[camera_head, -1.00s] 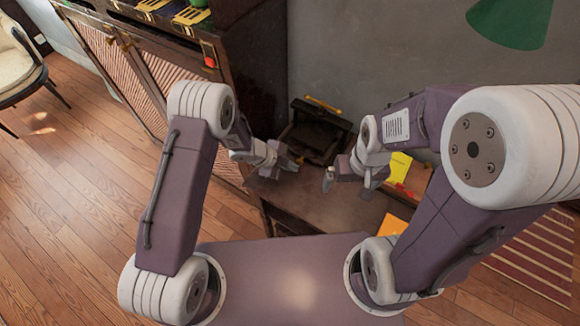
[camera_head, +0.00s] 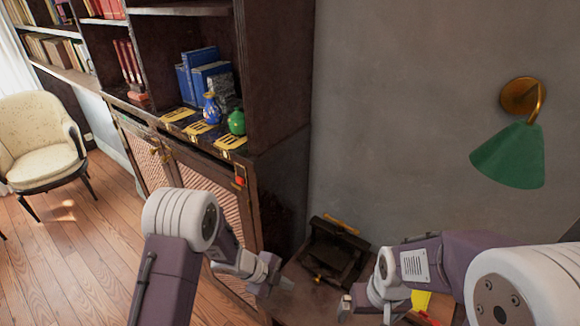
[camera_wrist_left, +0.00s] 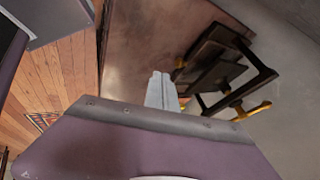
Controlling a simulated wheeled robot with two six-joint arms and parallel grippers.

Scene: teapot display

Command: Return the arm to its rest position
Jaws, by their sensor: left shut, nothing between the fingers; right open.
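My left gripper (camera_head: 274,277) is in the lower middle of the head view, above the left part of a small dark table (camera_head: 300,300). In the left wrist view its two fingers (camera_wrist_left: 161,90) lie together, with nothing between them. My right gripper (camera_head: 364,307) is at the bottom of the head view, to the right of the left one, over the same table. It is open, and no object shows between its fingers. Both arms are bent and reach in from the bottom and right.
A cabinet (camera_head: 215,180) at left bears a blue vase (camera_head: 210,108) and a green one (camera_head: 236,122). A green lamp (camera_head: 510,155) is on the wall. A cream chair (camera_head: 38,140) stands left.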

